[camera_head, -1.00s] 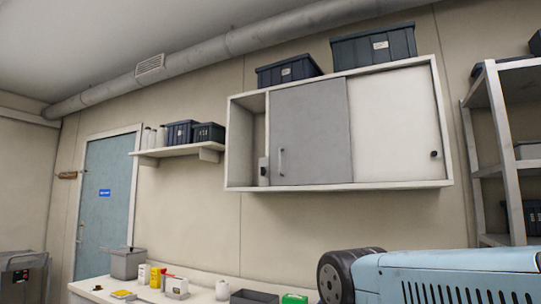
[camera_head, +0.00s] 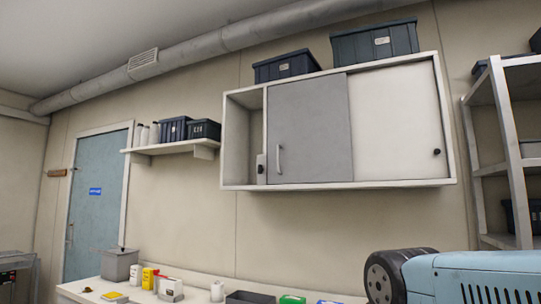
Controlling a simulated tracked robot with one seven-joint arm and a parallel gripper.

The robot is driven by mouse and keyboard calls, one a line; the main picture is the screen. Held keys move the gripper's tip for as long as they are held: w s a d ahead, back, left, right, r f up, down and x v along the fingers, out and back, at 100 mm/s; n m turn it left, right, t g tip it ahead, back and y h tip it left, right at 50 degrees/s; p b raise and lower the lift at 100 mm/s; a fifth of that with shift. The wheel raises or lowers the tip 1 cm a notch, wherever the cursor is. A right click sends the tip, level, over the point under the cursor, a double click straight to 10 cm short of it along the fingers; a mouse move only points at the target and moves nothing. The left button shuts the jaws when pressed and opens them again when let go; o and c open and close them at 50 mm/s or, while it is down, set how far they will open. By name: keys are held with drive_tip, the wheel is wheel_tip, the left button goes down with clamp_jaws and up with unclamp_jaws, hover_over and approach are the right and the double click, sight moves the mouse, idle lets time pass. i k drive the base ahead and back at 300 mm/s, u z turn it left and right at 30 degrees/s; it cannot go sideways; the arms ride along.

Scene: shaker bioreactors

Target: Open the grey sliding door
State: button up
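The grey sliding door (camera_head: 312,129) is the left panel of a white wall cabinet (camera_head: 340,186). It has a vertical bar handle (camera_head: 279,159) near its left edge. The cabinet's left end is an open gap (camera_head: 241,135), with a small grey item (camera_head: 261,165) by the door's edge. The right panel is a white door (camera_head: 402,124) with a round black knob. Part of my light blue arm shows at the bottom right, below and apart from the cabinet. My gripper is not in view.
Dark bins (camera_head: 375,43) stand on top of the cabinet. A wall shelf (camera_head: 172,146) with bottles and bins is to its left. A counter (camera_head: 77,289) below holds a grey box and several small containers. A metal rack (camera_head: 515,155) stands at the right. The wall under the cabinet is clear.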

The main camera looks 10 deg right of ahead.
sight(309, 136)
drive_tip(key=z, duration=0.05)
drive_tip(key=i, duration=1)
drive_tip(key=u, duration=0.05)
